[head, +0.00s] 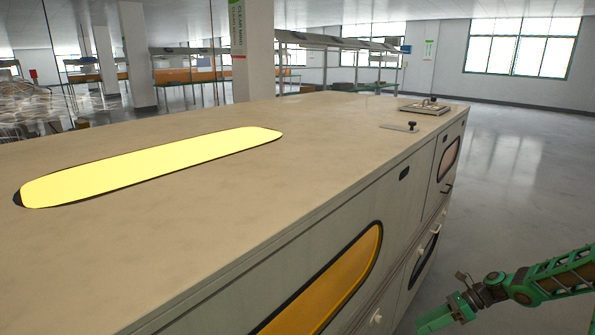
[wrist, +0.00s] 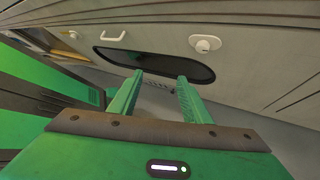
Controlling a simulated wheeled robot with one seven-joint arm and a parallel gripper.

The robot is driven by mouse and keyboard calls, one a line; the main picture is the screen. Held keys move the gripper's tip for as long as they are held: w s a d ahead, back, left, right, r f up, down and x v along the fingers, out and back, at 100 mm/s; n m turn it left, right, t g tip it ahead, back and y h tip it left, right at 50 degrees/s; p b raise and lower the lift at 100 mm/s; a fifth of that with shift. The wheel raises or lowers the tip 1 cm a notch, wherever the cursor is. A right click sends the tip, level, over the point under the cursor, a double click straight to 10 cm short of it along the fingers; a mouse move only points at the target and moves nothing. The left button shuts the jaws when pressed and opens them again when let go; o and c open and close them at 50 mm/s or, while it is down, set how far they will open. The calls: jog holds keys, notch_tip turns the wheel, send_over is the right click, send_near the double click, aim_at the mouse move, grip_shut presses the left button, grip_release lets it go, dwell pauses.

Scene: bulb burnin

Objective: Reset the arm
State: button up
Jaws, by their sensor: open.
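My green gripper (head: 440,320) is at the lower right of the head view, out beside the cabinet's front and below its top. In the wrist view my gripper (wrist: 160,77) shows two green fingers standing apart with nothing between them. The fingers point towards the cabinet's front, where a dark oval window (wrist: 155,64) lies beyond the tips. I cannot tell how far the tips are from it.
The long cabinet (head: 330,140) has a glowing yellow window (head: 150,165) in its top and an orange one (head: 325,285) in its front. A metal plate (head: 424,108) and a black knob (head: 412,125) sit at its far end. Open floor (head: 510,185) lies to the right.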

jog(key=s+d+r+n+g+h, duration=0.1)
jog(key=s+r+n+h, duration=0.25)
jog(key=s+r, duration=0.4)
jog(key=s+d+r+n+h, duration=0.15)
jog(key=s+r+n, duration=0.3)
jog(key=r, duration=0.55)
jog(key=s+r+n+g+h, duration=0.1)
jog(key=s+r+n+h, duration=0.35)
jog(key=r, duration=0.45)
jog(key=s+a+r+n+t, duration=0.1)
jog(key=s+r+n, duration=0.2)
jog(key=s, duration=0.6)
jog(key=s+a+r+n+t, duration=0.1)
jog(key=s+r+n, duration=0.2)
jog(key=s, duration=0.7)
notch_tip(320, 180, up, 2)
jog(key=shift+a+r+h, duration=0.15)
jog(key=shift+a+h, duration=0.15)
jog(key=shift+h, duration=0.15)
jog(key=shift+w+f, duration=0.25)
jog(key=shift+w, duration=0.3)
